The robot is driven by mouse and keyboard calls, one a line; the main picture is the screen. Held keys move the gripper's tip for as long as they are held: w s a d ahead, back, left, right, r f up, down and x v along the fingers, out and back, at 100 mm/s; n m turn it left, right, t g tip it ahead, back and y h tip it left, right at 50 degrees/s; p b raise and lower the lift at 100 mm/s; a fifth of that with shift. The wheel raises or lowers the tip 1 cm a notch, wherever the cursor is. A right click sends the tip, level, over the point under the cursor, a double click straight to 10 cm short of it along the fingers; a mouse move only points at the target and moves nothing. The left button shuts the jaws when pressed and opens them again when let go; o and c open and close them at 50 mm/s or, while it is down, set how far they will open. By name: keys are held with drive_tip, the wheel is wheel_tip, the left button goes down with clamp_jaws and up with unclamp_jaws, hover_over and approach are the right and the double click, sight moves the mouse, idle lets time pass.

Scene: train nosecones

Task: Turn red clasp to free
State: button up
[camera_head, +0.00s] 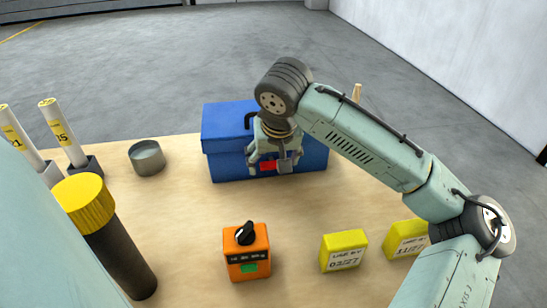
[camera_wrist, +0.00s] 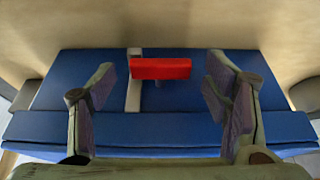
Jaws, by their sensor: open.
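The red clasp (camera_wrist: 160,69) is a small bar on the front of the blue box (camera_head: 225,150). In the wrist view it lies crosswise, with its left end over a pale grey strip (camera_wrist: 134,95). It also shows in the head view (camera_head: 267,166), partly hidden by my gripper. My gripper (camera_wrist: 163,92) is open and empty, with one finger to the left and one to the right of the clasp. No contact with the clasp is visible. In the head view my gripper (camera_head: 270,164) hangs at the front of the box.
On the wooden table (camera_head: 190,220) stand an orange box with a black knob (camera_head: 247,255), yellow blocks (camera_head: 344,250) (camera_head: 406,238), a grey tin (camera_head: 147,158) and a black cylinder with a yellow top (camera_head: 118,250). White tubes (camera_head: 63,133) stand at left.

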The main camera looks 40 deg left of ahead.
drive_tip(key=c, duration=1.2)
drive_tip(key=shift+o, duration=0.2)
